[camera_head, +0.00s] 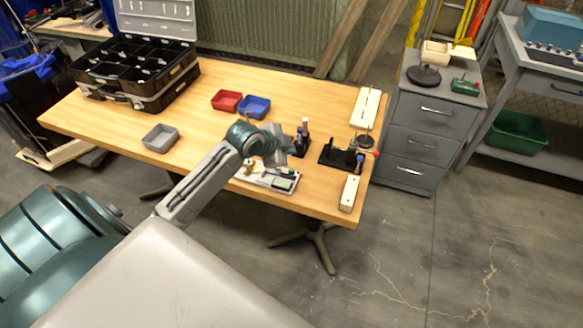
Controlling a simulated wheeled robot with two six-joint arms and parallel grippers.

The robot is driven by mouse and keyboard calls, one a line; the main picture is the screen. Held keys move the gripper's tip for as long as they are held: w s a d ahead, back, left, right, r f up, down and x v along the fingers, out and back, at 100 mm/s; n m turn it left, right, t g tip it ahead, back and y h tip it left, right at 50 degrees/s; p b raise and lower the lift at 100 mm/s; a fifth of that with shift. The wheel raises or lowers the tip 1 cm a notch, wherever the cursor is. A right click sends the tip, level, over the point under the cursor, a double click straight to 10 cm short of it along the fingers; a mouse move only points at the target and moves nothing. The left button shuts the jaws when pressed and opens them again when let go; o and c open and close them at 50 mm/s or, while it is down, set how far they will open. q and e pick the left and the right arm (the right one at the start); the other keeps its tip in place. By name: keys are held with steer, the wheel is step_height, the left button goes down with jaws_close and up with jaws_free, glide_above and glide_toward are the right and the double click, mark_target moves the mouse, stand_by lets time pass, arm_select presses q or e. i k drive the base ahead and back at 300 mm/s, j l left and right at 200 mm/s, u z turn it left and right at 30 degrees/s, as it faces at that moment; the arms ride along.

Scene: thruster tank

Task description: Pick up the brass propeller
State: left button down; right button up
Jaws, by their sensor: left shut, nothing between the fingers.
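My left arm reaches in from the lower left over the wooden table. My left gripper (289,154) is shut and empty above the table's front part, beside a pale tray (283,185). A small brass-coloured piece (252,167) shows at the left of this tray, partly hidden by my wrist. It may be the brass propeller, but it is too small to tell its shape. The gripper is to the right of this piece and apart from it. My right gripper is not in view.
On the table (315,90) are a grey bin (160,138), a red bin (227,100), a blue bin (254,106), an open black case (135,70), dark holders with upright tools (340,153) and white blocks (349,193). A grey drawer cabinet (425,120) stands at the right.

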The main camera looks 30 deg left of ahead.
mark_target(249, 166)
steer(key=u, duration=1.4)
